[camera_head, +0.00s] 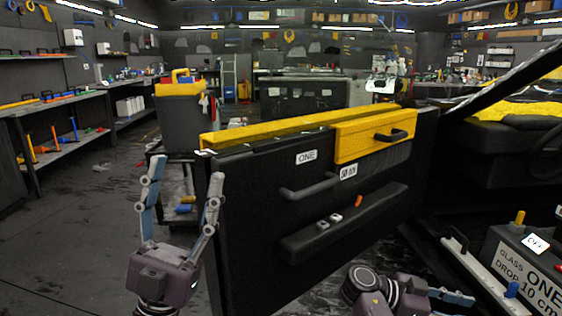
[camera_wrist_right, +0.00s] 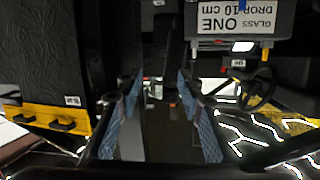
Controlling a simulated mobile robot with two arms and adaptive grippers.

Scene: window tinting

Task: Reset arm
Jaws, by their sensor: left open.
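My left gripper (camera_head: 182,178) stands upright in front of the left end of a black door panel (camera_head: 250,240) in the head view. Its two blue-padded fingers are spread apart with nothing between them. My right gripper (camera_head: 455,297) is low at the bottom right in the head view, below the door, and only partly shows. In the right wrist view, the right gripper (camera_wrist_right: 158,148) has its blue pads well apart, with no object held between them.
The door has a yellow top strip (camera_head: 270,128) and a handle (camera_head: 310,188). A black box labelled "GLASS DROP 10 cm ONE" (camera_head: 530,270) stands at right. A cart with a yellow-topped bin (camera_head: 180,105) is behind the door. Open floor (camera_head: 80,220) lies at left.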

